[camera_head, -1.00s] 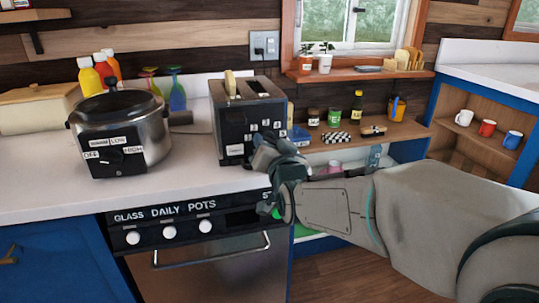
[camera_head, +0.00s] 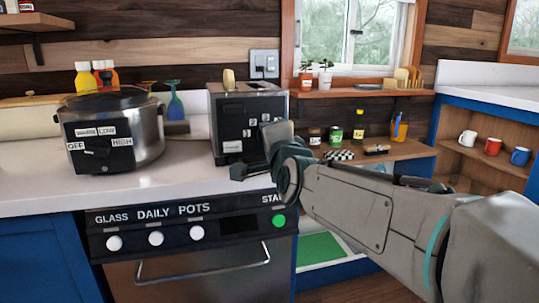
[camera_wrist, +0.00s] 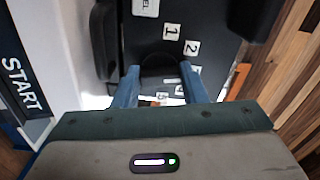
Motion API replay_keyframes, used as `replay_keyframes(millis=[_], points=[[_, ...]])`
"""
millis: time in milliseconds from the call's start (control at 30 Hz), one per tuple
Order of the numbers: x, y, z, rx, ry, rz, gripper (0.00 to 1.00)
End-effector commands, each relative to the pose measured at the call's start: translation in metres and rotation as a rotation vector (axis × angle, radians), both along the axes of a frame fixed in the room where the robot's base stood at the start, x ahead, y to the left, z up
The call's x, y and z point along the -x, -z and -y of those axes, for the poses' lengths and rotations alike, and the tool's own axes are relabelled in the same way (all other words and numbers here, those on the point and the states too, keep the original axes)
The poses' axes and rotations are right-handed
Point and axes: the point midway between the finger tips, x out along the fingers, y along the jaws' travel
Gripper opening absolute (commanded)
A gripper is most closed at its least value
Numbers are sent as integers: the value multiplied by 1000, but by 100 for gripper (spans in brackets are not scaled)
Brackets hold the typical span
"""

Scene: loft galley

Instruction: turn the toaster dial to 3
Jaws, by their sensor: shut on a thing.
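The dark toaster (camera_head: 228,135) stands on the white counter right of the slow cooker, with a slice of bread showing at its top. My gripper (camera_head: 262,160) is at the lower right of its front and hides the dial in the head view. In the wrist view, the toaster front (camera_wrist: 220,65) carries white labels, with 1 and 2 readable and others partly covered. The dark round dial (camera_wrist: 158,62) lies between the blue fingertips of my gripper (camera_wrist: 160,82), which is shut on it. I cannot tell which number the dial points to.
The slow cooker (camera_head: 125,130) stands left of the toaster. The oven panel (camera_head: 180,228) with knobs and a green start button (camera_head: 278,221) is below the counter edge. A shelf with jars (camera_head: 336,134) is to the right.

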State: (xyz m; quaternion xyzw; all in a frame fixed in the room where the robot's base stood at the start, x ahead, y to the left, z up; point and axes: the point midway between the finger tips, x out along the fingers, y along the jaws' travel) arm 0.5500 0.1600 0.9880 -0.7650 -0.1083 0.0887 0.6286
Motion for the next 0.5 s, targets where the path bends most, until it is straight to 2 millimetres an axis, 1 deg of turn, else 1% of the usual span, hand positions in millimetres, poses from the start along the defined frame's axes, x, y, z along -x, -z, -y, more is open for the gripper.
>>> replay_keyframes(millis=[33,200,500], points=[[0,4,0,-31,-1,-6,15],[0,2,0,-113,-1,-31,15],[0,0,0,-183,0,-52,15]])
